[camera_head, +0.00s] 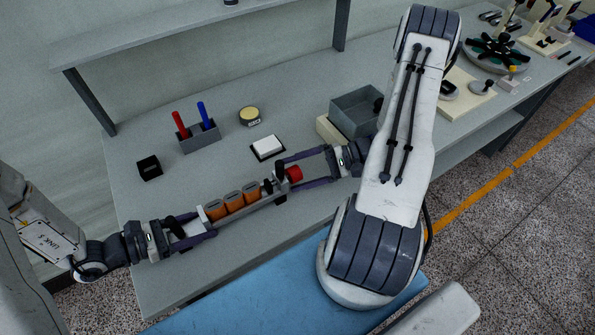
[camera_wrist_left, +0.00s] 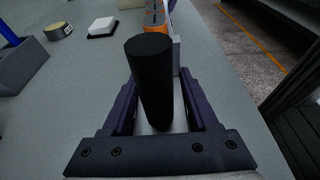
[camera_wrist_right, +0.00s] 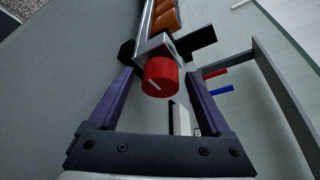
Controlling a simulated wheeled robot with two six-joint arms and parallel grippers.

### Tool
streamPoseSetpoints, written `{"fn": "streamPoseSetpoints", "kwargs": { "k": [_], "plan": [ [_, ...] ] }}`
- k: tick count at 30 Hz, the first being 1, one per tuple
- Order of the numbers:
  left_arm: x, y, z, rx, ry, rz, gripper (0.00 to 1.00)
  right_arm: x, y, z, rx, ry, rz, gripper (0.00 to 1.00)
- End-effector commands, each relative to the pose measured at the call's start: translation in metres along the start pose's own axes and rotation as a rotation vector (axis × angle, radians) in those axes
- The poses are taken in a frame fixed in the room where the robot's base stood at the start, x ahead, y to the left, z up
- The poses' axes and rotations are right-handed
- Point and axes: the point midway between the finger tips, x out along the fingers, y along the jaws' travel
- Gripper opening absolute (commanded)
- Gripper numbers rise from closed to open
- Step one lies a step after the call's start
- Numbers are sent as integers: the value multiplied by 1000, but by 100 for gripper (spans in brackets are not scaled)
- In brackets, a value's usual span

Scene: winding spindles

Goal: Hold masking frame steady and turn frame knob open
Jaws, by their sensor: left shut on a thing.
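The masking frame (camera_head: 248,209) is a grey metal bar carrying orange spindles (camera_head: 235,201), held at a slant near the table's front. My left gripper (camera_head: 204,224) is shut on its black handle (camera_wrist_left: 150,85) at the left end. The red frame knob (camera_head: 294,173) is on the right end. In the right wrist view the knob (camera_wrist_right: 159,77) has a white mark and sits beyond and between the tips of my right gripper (camera_head: 281,179). The right fingers are spread, with visible gaps to the knob on both sides.
A grey holder (camera_head: 200,138) with a red and a blue marker, a black block (camera_head: 149,167), a yellow-topped tin (camera_head: 249,116) and a white pad (camera_head: 267,147) stand behind the frame. A grey bin (camera_head: 357,111) is behind my right arm. Bare table lies around the frame.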

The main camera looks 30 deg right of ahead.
Motion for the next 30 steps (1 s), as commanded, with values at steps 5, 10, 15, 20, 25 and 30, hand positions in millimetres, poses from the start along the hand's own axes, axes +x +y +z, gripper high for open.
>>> {"fn": "streamPoseSetpoints", "kwargs": {
  "k": [5, 10, 15, 20, 25, 30],
  "plan": [
    [0, 0, 1, 1, -2, 0, 29, 0, 0, 0, 1, 0, 0, 81],
    [0, 0, 1, 1, -2, 0, 29, -4, -1, 0, 0, 2, -1, 81],
    [0, 0, 1, 1, -2, 0, 29, -30, -1, -1, -1, 6, -1, 81],
    [0, 0, 1, 1, -2, 0, 29, -66, 0, -1, 0, 7, -1, 81],
    [0, 0, 1, 2, -2, 0, 29, -97, 0, -1, -1, 4, 0, 81],
    [0, 0, 1, 2, -2, 0, 29, -116, 0, 0, 0, 2, 0, 81]
  ]
}}
